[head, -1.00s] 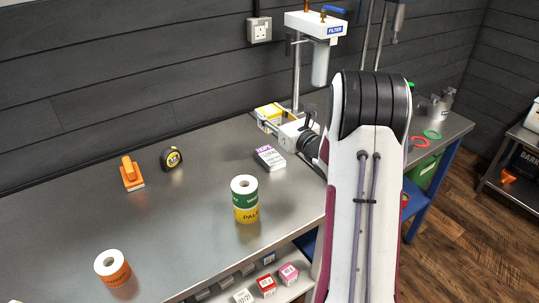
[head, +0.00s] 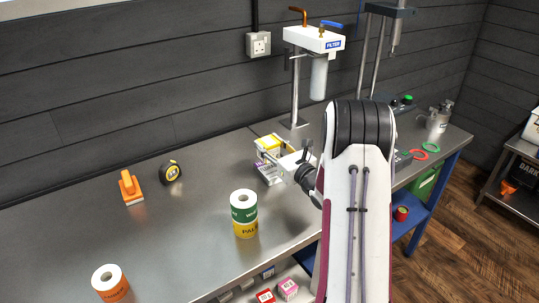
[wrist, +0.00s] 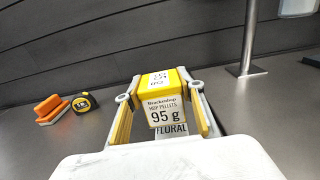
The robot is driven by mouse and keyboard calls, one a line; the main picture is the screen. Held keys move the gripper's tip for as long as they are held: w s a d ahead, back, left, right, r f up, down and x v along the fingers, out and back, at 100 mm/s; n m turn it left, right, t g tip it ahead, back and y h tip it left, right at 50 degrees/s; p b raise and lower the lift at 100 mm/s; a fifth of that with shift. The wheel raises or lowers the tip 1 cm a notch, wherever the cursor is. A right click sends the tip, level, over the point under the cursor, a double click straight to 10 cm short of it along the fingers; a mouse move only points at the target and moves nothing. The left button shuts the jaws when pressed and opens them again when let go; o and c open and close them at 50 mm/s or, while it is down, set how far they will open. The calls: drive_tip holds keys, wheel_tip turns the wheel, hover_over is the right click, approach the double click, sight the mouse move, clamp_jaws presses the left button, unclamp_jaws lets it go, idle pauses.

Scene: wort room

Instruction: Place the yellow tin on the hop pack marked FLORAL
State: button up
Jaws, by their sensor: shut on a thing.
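The yellow tin (head: 268,146), with a white label, is between the fingers of my gripper (head: 276,152). In the wrist view the yellow tin (wrist: 164,96) reads "95 g" and my gripper (wrist: 160,115) is shut on its sides. The hop pack marked FLORAL (head: 268,174) is a white and purple pack on the bench, directly below the tin in the head view. In the wrist view part of the FLORAL pack (wrist: 172,131) shows under the tin's lower edge. I cannot tell whether tin and pack touch.
A green roll on a yellow roll (head: 244,212) stands left of my arm. An orange roll (head: 109,283), an orange brush-like tool (head: 131,187) and a tape measure (head: 170,171) are farther left. The filter stand (head: 298,90) rises behind the tin. Bare bench lies between them.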

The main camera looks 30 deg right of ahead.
idle(0.3)
drive_tip(key=shift+f, duration=1.9)
drive_tip(key=shift+f, duration=0.15)
drive_tip(key=o, duration=1.2)
drive_tip(key=shift+s, duration=0.45)
drive_tip(key=s, duration=1.1)
drive_tip(key=shift+r, duration=0.25)
